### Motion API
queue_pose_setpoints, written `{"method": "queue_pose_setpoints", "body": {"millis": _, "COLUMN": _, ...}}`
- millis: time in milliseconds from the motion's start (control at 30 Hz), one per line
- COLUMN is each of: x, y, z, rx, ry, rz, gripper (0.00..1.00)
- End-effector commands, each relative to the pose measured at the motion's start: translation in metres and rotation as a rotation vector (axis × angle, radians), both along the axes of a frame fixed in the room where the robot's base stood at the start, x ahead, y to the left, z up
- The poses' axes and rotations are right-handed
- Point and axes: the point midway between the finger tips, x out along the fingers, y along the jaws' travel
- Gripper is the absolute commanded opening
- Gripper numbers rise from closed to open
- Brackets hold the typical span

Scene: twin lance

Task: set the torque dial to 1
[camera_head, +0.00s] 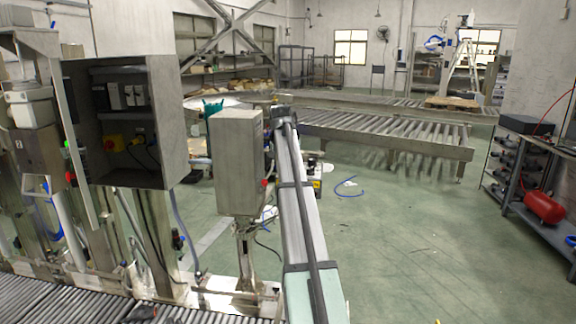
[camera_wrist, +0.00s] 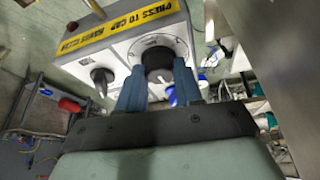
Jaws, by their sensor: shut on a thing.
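In the wrist view, the dial (camera_wrist: 157,60) is a dark round knob on a pale round scale plate, on the face of a light grey box (camera_wrist: 122,28). The blue fingers of my gripper (camera_wrist: 159,78) stand on either side of the knob and are shut on it. The scale marks and the knob's setting are too small and blurred to read. In the head view, a grey control box (camera_head: 236,160) stands just left of my arm, whose far end is beside its upper right edge. The dial and fingers are hidden there.
A second black knob (camera_wrist: 101,78) sits left of the dial, near my left finger. A blue part (camera_wrist: 172,98) shows below the dial. An open metal cabinet (camera_head: 120,125) stands left of the box. Green floor right of my arm is mostly clear.

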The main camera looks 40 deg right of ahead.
Motion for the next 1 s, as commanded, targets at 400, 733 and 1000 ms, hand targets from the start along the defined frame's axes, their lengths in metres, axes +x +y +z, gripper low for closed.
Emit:
{"method": "queue_pose_setpoints", "body": {"millis": 400, "x": -0.0008, "y": -0.0004, "z": 0.0001, "rx": 0.000, "ry": 0.000, "rz": 0.051, "gripper": 0.04}}
{"method": "queue_pose_setpoints", "body": {"millis": 733, "x": -0.0020, "y": -0.0017, "z": 0.0000, "rx": 0.000, "ry": -0.001, "rz": 0.288, "gripper": 0.04}}
{"method": "queue_pose_setpoints", "body": {"millis": 1000, "x": -0.0022, "y": -0.0034, "z": 0.0003, "rx": 0.001, "ry": -0.001, "rz": 0.546, "gripper": 0.04}}
